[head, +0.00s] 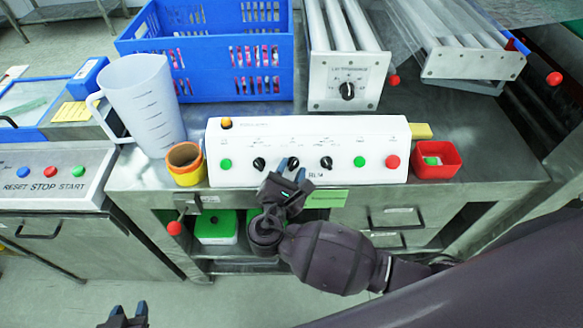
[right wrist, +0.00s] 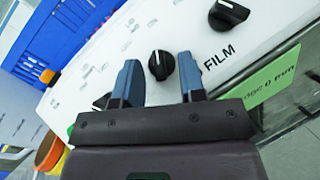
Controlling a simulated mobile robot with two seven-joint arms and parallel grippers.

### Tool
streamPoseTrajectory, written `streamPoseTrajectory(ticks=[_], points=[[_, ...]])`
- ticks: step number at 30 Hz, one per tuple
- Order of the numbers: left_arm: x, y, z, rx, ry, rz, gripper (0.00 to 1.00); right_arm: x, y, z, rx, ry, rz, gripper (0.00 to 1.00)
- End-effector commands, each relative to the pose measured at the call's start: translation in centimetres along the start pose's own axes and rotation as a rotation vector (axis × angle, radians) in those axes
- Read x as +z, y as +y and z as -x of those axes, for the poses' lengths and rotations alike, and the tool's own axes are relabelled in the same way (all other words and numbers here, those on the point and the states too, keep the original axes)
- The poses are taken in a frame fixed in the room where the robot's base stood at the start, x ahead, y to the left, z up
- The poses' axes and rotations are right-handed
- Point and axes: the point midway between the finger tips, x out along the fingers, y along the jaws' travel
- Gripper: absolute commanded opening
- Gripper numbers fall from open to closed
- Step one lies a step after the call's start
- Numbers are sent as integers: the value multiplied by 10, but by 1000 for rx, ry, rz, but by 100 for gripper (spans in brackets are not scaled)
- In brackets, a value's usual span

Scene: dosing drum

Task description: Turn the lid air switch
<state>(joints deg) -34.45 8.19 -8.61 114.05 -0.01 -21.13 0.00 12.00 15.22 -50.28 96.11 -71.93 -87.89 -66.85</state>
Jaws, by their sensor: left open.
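A white control box (head: 225,140) carries three black rotary switches: a left one (head: 259,163), a middle one, and a right one (head: 326,163). Their small labels are unreadable, so I cannot tell which is the lid air switch. My right gripper (head: 289,170) is open at the front of the box and partly hides the middle switch. In the right wrist view, the open fingers (right wrist: 159,78) stand on either side of a black switch (right wrist: 160,65) at their tips, with gaps showing. My left gripper (head: 126,312) is open and empty at the bottom left, far from the box.
Green buttons (head: 225,164) and a red button (head: 392,162) flank the switches. A measuring jug (head: 145,100), tape rolls (head: 185,165), a blue crate (head: 210,70) and a red tray (head: 437,171) stand around the box. Another switch (head: 347,91) sits on the unit behind.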

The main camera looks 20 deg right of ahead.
Motion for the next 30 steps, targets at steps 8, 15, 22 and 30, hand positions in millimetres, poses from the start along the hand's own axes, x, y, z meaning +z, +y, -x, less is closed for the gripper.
streamPoseTrajectory(ticks=[8, 15, 22, 30], points=[[-2, 0, -1, 0, 4, 0, 43, 0, 0, -7, 0, 1, -1, 37], [-2, 0, -1, 0, 4, 0, 43, 0, 0, -6, 0, 0, -1, 20], [-1, 0, -1, 0, 3, 0, 43, 0, 0, -7, -1, -1, -1, 0], [2, 0, 2, -1, -5, 1, 43, 1, 0, -8, -1, -4, 1, 0]])
